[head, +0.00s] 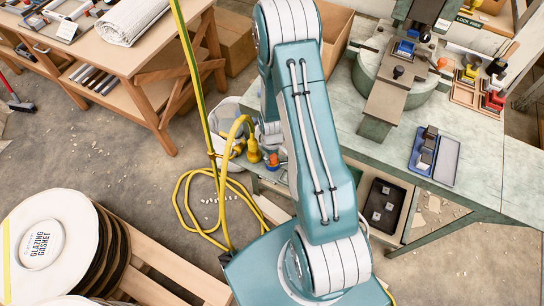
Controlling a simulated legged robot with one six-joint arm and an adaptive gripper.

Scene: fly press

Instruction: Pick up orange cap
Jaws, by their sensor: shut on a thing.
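An orange cap (272,160) shows as a small orange patch just left of my upper arm, low beside the bench. My gripper (270,151) is at the cap, small and mostly hidden behind my teal arm, and it is shut on the cap. The fingertips are too small to make out clearly. A yellow fitting (254,151) on a yellow hose stands just left of the gripper. Another small orange piece (442,62) is on the press at the upper right.
The green-grey bench (470,165) with the fly press (395,100) fills the right. A blue tray (447,160) lies on it. A coiled yellow hose (190,215) and a white bucket (226,110) are left of my arm. A wooden pallet (160,270) is lower left.

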